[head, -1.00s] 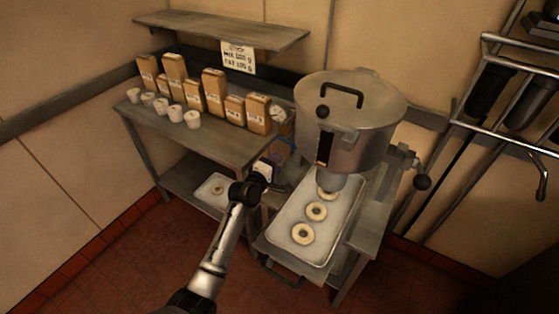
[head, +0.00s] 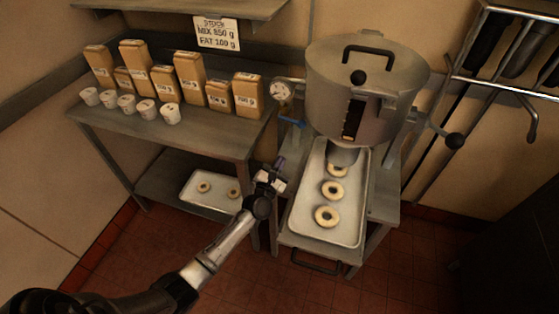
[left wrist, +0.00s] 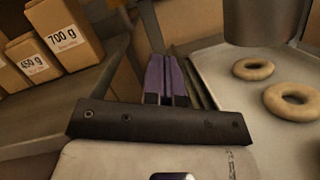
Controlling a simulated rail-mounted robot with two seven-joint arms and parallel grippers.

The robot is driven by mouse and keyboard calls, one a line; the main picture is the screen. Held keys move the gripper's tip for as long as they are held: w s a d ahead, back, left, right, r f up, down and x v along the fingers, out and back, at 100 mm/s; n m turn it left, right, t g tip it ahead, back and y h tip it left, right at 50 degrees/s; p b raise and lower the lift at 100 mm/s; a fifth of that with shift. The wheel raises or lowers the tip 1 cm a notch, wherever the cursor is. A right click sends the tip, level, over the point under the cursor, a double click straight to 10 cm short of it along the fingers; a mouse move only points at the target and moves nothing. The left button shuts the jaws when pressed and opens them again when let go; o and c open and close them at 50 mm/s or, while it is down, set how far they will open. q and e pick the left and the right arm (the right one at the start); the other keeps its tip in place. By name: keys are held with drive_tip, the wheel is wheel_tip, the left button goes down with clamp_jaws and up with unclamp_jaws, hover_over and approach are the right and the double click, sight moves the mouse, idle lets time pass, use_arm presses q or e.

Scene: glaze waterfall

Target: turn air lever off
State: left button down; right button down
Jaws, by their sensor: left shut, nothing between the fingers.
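The air lever is a small blue handle (head: 293,122) on the left side of the big metal pot (head: 365,85), just below a round gauge (head: 281,91). It lies roughly level in the head view. My left gripper (head: 279,163) is shut and empty, below the lever and apart from it, beside the left edge of the ring tray. In the left wrist view its purple fingers (left wrist: 166,78) are together, and I cannot make out the lever there. My right gripper is not in view.
A metal tray (head: 301,220) with several dough rings lies under the pot. A shelf table (head: 200,137) at left holds bags and cups, with a smaller tray (head: 187,197) below. A black-knobbed crank (head: 453,140) sticks out right of the pot.

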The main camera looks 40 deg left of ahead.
sight(299, 127)
use_arm(q)
drive_tip(key=w+a+r, duration=0.1)
drive_tip(key=w+r, duration=0.4)
drive_tip(key=w, duration=0.4)
drive_tip(key=shift+a, duration=0.15)
drive_tip(key=shift+w+d+r+n+y+b, duration=0.15)
drive_tip(key=shift+r+n+y+b, duration=0.1)
drive_tip(key=shift+r+n, duration=0.25)
drive_tip(key=shift+w+d+r+n+y+b, duration=0.1)
drive_tip(key=shift+r+n+y+b, duration=0.1)
drive_tip(key=shift+r+n, duration=0.3)
drive_tip(key=shift+s, duration=0.1)
